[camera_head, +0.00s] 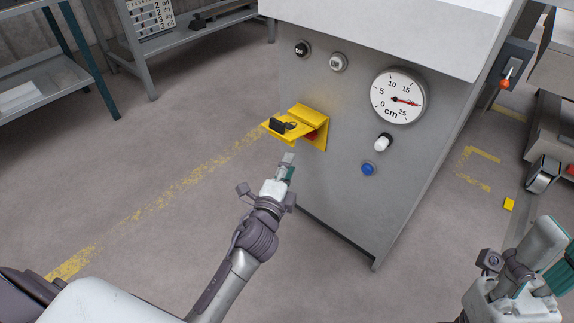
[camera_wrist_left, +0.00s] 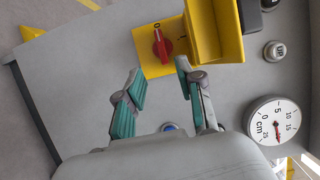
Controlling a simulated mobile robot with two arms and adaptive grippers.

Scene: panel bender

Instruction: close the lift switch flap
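The yellow lift switch flap (camera_head: 297,113) stands open on the front of the grey machine, sticking out from its yellow plate (camera_head: 321,133). A black piece (camera_head: 278,126) sits on it. The red rotary switch (camera_wrist_left: 161,45) on the plate is uncovered; the flap (camera_wrist_left: 204,30) is to its right in the left wrist view. My left gripper (camera_head: 288,160) is just below the flap, apart from it in the head view. In the left wrist view its two fingers (camera_wrist_left: 160,76) are spread, with nothing between them. My right gripper (camera_head: 552,262) is at the lower right, away from the machine; its fingertips are unclear.
The grey machine panel (camera_head: 335,190) carries a cm dial (camera_head: 398,96), a white knob (camera_head: 383,142), a blue button (camera_head: 368,168) and two buttons above the flap. Shelving (camera_head: 55,75) stands at the left. The floor left of the panel is clear.

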